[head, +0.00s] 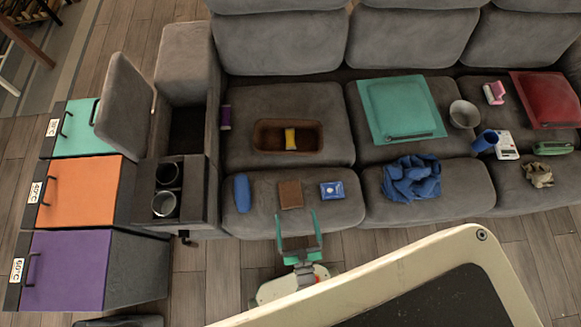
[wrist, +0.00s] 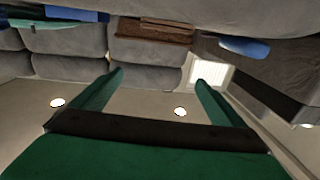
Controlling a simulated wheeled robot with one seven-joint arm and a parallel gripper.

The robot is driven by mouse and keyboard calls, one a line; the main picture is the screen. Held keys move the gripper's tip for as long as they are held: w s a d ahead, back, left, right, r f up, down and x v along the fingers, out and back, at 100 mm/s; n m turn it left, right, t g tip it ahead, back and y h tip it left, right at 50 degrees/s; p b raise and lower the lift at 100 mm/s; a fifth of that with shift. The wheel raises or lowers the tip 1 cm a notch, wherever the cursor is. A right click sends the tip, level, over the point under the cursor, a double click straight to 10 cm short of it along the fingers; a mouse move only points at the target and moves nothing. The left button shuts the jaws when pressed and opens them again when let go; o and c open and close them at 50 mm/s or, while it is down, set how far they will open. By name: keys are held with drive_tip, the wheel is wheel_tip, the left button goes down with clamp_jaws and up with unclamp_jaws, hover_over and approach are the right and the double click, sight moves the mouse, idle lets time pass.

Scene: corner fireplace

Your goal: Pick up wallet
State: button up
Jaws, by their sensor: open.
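The wallet (head: 290,194) looks like a flat brown rectangle. It lies on the front left seat cushion of the grey sofa, between a blue case and a blue packet. In the wrist view, the brown wallet (wrist: 152,30) shows edge-on at the top, beyond the fingertips. My gripper (head: 297,213) is green, open and empty. It is at the front edge of the cushion, just in front of the wallet and apart from it. Both spread fingers also show in the wrist view (wrist: 159,77).
The blue case (head: 242,193) lies left of the wallet and the blue packet (head: 332,190) right. A blue cloth (head: 411,178) lies right. An armrest with cup holders (head: 196,214) borders the left.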

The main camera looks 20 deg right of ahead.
approach(293, 207)
drive_tip(key=w, duration=0.3)
drive_tip(key=shift+d+f, duration=0.15)
drive_tip(key=shift+d, duration=0.15)
drive_tip(key=shift+w+d, duration=0.25)
drive_tip(key=shift+w, duration=1)
drive_tip(key=shift+w+d, duration=0.25)
drive_tip(key=shift+w, duration=0.95)
drive_tip(key=shift+w+d, duration=0.25)
drive_tip(key=shift+w, duration=1)
drive_tip(key=c, duration=1.2)
